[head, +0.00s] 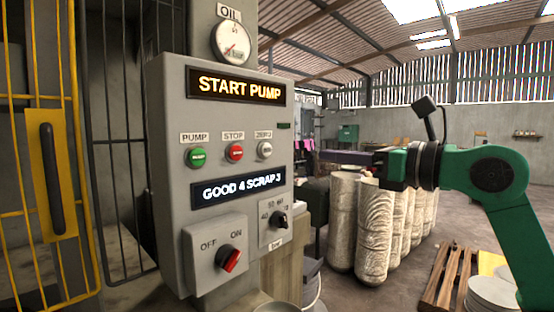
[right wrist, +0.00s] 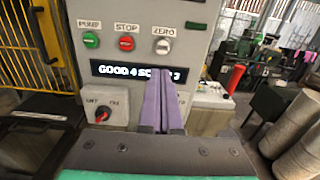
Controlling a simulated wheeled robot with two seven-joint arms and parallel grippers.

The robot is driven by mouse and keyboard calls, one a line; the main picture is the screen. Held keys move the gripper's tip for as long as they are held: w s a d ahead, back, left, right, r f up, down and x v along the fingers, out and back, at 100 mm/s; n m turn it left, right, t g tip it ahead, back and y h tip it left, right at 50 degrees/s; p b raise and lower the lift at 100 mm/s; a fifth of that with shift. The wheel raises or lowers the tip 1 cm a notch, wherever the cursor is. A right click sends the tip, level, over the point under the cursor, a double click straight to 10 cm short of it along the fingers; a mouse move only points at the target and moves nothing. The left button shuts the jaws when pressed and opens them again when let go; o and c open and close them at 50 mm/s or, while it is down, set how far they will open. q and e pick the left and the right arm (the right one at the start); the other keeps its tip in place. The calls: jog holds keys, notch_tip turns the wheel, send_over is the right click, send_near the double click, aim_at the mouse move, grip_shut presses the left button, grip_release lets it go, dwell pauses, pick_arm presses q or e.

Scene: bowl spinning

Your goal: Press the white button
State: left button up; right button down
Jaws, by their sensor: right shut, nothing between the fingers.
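The white button (head: 265,149) sits under the ZERO label on the grey control panel (head: 170,110), at the right end of a row of three buttons. It also shows in the right wrist view (right wrist: 163,47), just above my fingertips in the picture. My right gripper (head: 326,156) has purple fingers, shut together and empty. In the head view it is right of the panel, level with the button row and apart from the button. In the right wrist view the fingers (right wrist: 160,82) overlap the lower display. My left gripper is in neither view.
The green PUMP button (head: 195,156) and red STOP button (head: 235,152) are left of the white one. Below are the display (head: 238,188), a red OFF/ON switch (head: 229,260) and a black knob (head: 279,220). Pale cylinders (head: 375,230) stand behind my right arm.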

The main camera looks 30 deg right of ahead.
jog(key=p, duration=0.6)
send_near(268, 150)
jog(key=p+x, duration=0.6)
jog(key=shift+w+a+r, duration=0.2)
jog(key=shift+w+r, duration=0.05)
jog(key=shift+w+f, duration=0.2)
jog(key=shift+f, duration=0.05)
